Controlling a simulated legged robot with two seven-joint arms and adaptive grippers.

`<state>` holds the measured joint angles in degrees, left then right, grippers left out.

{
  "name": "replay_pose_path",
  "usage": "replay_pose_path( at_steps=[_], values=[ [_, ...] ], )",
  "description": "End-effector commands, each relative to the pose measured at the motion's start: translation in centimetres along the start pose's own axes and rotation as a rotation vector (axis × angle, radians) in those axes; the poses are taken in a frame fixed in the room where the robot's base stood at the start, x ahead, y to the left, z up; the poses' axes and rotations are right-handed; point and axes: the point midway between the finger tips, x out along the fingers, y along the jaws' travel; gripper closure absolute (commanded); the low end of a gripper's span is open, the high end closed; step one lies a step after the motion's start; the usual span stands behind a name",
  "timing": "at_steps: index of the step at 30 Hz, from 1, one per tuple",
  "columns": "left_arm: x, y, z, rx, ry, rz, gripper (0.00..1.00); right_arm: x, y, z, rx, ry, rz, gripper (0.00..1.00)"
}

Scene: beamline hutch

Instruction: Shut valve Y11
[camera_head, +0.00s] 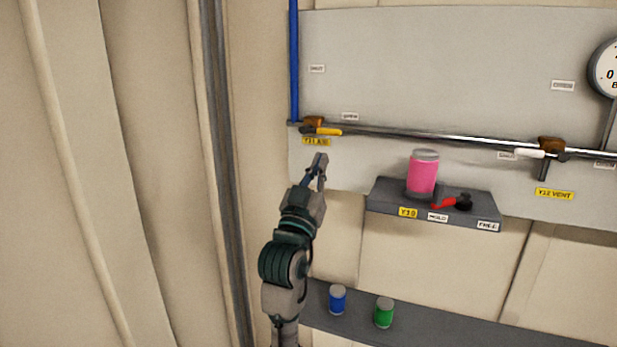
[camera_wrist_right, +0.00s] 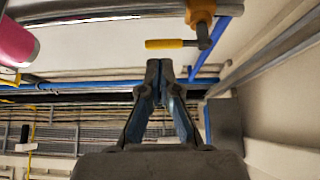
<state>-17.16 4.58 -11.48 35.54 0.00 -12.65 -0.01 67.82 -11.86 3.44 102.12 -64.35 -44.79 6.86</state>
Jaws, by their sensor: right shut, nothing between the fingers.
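Valve Y11 has a brass body (camera_head: 314,122) at the left end of the steel pipe, above a yellow label reading Y11 AIR (camera_head: 316,142). Its yellow lever (camera_head: 328,132) points right, along the pipe, towards a small plate that seems to read OPEN (camera_head: 350,117). Another small plate, seemingly SHUT (camera_head: 317,68), is above the valve. My right gripper (camera_head: 320,161) is shut and empty, just below the lever and apart from it. In the wrist view, the yellow lever (camera_wrist_right: 164,43) lies just beyond the fingertips (camera_wrist_right: 160,68). My left gripper is out of view.
A grey shelf box (camera_head: 385,201) labelled Y10 carries a pink canister (camera_head: 423,174) and a red lever (camera_head: 444,204). Valve Y12's white lever (camera_head: 529,153) is farther right. A blue can (camera_head: 337,299) and a green can (camera_head: 384,312) stand on a lower ledge.

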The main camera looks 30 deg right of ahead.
Motion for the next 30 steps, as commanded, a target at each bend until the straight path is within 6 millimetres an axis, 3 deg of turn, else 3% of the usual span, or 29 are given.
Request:
replay_pose_path(
  at_steps=[3,10,30],
  values=[
    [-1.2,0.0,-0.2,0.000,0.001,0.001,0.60,2.5,-0.1,-0.5,-0.002,0.001,-0.001,1.00],
    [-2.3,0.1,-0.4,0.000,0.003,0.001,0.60,5.1,-0.2,-0.3,-0.001,0.001,-0.001,1.00],
    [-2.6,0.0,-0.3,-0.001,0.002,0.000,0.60,5.5,0.2,-0.4,-0.023,0.002,-0.017,1.00]
  ],
)
